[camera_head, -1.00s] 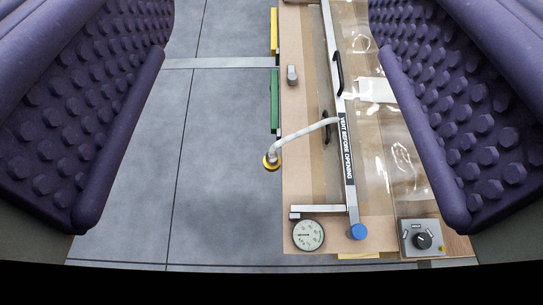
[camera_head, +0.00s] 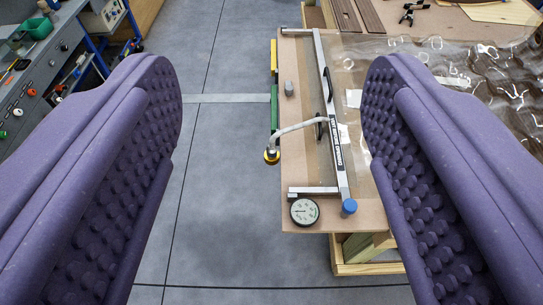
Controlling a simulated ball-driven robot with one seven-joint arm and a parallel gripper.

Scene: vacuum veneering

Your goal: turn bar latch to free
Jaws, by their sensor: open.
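My gripper (camera_head: 272,85) is open and empty, its two purple studded fingers wide apart at the left and right. Between them, farther off, a long silver bar (camera_head: 341,174) with a black label runs along the board (camera_head: 293,165). A blue knob (camera_head: 349,206) sits at the bar's near end, and a short silver bar (camera_head: 313,190) lies crosswise beside it. Black handles (camera_head: 328,85) stand along the long bar. I cannot tell for certain which part is the bar latch. The right finger covers part of the board's right side.
A round gauge (camera_head: 304,211) sits at the board's near corner. A pale hose (camera_head: 298,128) ends in a yellow-ringed fitting (camera_head: 271,156) off the left edge. Clear sheeting (camera_head: 455,65) covers the right. A tool bench (camera_head: 40,85) stands at far left. Grey floor (camera_head: 228,200) is free.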

